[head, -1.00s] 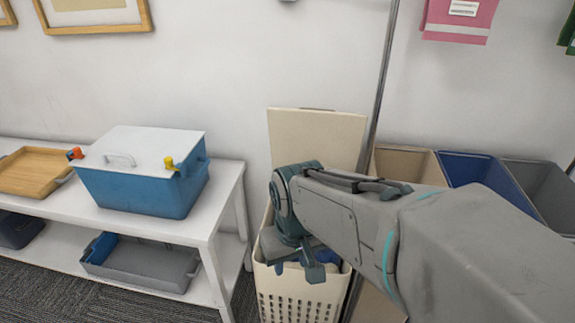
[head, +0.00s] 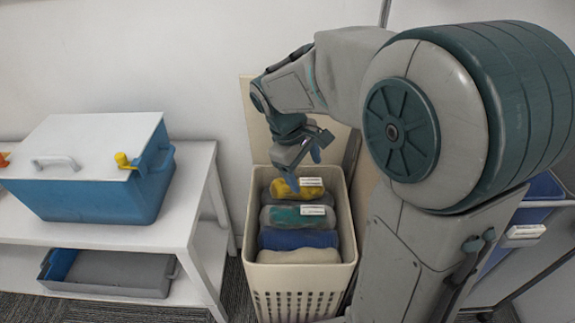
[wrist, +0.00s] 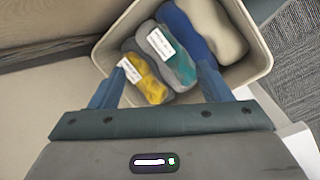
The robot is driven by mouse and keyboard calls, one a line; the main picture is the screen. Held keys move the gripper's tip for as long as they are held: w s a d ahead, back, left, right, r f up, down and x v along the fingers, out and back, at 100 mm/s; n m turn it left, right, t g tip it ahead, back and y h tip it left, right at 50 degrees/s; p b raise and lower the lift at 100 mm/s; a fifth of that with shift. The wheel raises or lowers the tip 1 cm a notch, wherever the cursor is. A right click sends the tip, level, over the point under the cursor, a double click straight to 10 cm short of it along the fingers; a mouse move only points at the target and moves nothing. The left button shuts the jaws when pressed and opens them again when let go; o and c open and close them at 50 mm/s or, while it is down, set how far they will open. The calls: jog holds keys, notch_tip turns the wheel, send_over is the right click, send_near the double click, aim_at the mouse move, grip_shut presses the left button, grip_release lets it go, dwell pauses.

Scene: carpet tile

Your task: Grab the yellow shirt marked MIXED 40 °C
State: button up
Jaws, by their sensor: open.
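The yellow shirt (head: 288,189) lies rolled at the far end of the cream laundry basket (head: 269,272), with a white label on its right part. The label's print is too small to read. The yellow shirt also shows in the wrist view (wrist: 147,86), close in front of one finger. My gripper (head: 302,170) is open and empty, above the far end of the basket and just over the yellow shirt. In the wrist view its two blue fingers (wrist: 165,88) stand wide apart.
The basket also holds a grey and teal roll (head: 290,217) with a label, a blue roll (head: 300,239) and a cream roll (head: 298,256). Its lid (head: 258,135) stands open behind. A white shelf (head: 190,215) with a blue box (head: 85,200) is at left.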

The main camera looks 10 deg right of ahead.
aim_at(283, 186)
jog(key=w+a+f+n+h+b, duration=0.2)
jog(key=w+a+f+n, duration=0.15)
jog(key=w, duration=0.25)
jog(key=w+a+f+n+h+b, duration=0.1)
jog(key=w+a+f+n, duration=0.25)
jog(key=w+f, duration=0.2)
jog(key=b+x, duration=0.1)
jog(key=x, duration=0.1)
jog(key=w+b+x, duration=0.1)
jog(key=x, duration=0.2)
jog(key=b+x, duration=0.1)
jog(key=x, duration=0.1)
jog(key=shift+w+d, duration=0.15)
jog(key=shift+d, duration=0.25)
jog(key=shift+w+b+x, duration=0.1)
jog(key=shift+b+x, duration=0.6)
jog(key=shift+x, duration=0.85)
jog(key=shift+w+b+x, duration=0.15)
jog(key=shift+b+x, duration=0.55)
jog(key=shift+x, duration=0.8)
jog(key=shift+d+r, duration=0.2)
jog(key=c, duration=0.8)
